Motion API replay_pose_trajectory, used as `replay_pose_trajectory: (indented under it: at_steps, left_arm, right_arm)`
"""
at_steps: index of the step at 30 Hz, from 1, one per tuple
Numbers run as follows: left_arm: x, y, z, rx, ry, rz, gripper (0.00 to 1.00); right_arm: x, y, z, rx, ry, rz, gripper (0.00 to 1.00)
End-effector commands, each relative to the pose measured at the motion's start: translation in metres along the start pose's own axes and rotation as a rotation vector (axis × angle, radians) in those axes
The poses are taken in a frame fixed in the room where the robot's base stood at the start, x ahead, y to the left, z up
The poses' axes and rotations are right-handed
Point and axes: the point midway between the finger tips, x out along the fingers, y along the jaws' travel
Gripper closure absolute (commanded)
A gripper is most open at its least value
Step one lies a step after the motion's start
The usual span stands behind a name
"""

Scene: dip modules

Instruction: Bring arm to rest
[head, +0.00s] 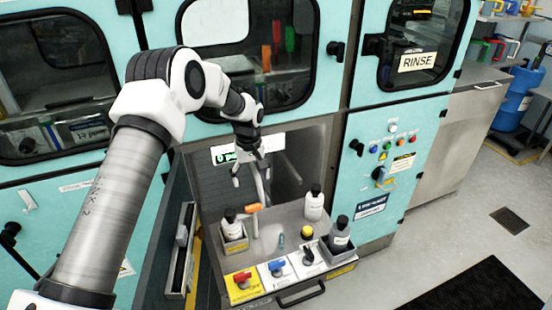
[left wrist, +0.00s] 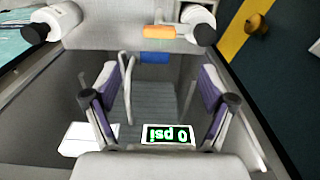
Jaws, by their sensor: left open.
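My left arm comes in from the left in the head view and reaches to the recess in the teal cabinet. My left gripper (head: 251,174) is open and points down in front of the recess, above the back of the steel shelf. In the left wrist view its two fingers (left wrist: 160,100) stand wide apart with nothing held between them. A lit pressure display (head: 222,155) reading 0 psi is beside the gripper; it also shows in the left wrist view (left wrist: 167,134). My right gripper is not in view.
The steel shelf (head: 280,222) carries a white bottle (head: 314,203), bottles in holders (head: 231,226) (head: 339,234), an orange handle (head: 253,208) and front valves with red (head: 242,280), blue and black handles. A button panel (head: 383,165) is at right. The floor at right is clear around a black mat (head: 475,289).

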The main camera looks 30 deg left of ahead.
Motion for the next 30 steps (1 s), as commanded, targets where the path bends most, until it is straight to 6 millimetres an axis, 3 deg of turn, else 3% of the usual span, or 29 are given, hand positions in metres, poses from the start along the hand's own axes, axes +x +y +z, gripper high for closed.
replay_pose_trajectory:
  at_steps: [6,8,10,14,17,21,24,25,27,30]
  left_arm:
    - [0.007,-0.002,0.002,0.000,-0.007,-0.008,0.17]
    - [0.024,-0.003,0.008,0.010,-0.020,-0.033,0.17]
    - [0.053,-0.009,0.028,0.033,-0.058,-0.087,0.17]
    - [0.121,-0.043,0.102,0.086,-0.187,-0.214,0.17]
    - [0.173,-0.077,0.169,0.158,-0.264,-0.261,0.17]
    - [0.224,-0.137,0.266,0.303,-0.335,-0.263,0.17]
    - [0.238,-0.190,0.336,0.448,-0.344,-0.221,0.17]
    - [0.236,-0.202,0.351,0.494,-0.330,-0.199,0.17]
    - [0.227,-0.219,0.370,0.596,-0.267,-0.141,0.17]
    - [0.215,-0.220,0.369,0.714,-0.144,-0.064,0.17]
  right_arm:
    - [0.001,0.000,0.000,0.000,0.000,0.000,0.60]
    - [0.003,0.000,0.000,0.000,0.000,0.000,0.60]
    - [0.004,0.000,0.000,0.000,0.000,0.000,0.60]
    - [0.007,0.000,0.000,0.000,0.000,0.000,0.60]
    - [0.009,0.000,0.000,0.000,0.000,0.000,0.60]
    - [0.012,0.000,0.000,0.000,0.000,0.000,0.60]
    - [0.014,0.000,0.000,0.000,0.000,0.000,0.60]
    - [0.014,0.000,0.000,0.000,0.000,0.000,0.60]
    - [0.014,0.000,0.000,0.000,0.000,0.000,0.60]
    - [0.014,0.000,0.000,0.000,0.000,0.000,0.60]
